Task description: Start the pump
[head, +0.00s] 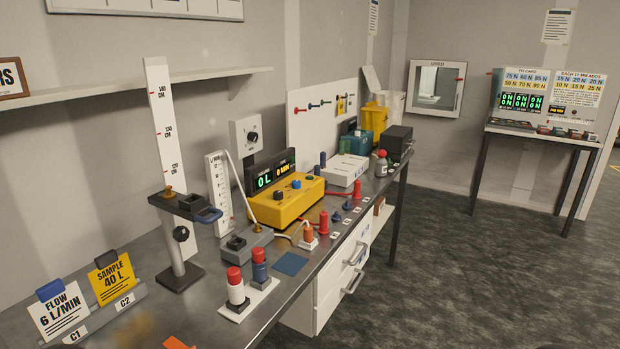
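Neither of my grippers is in view.
A metal stand (181,250) with a tall ruler stands left of the pump. Two red-and-white or red-and-blue bottles (236,290) sit on a white plate in front. Red and blue fittings (323,222) line the bench's right edge. A second table (548,130) is at the far right.

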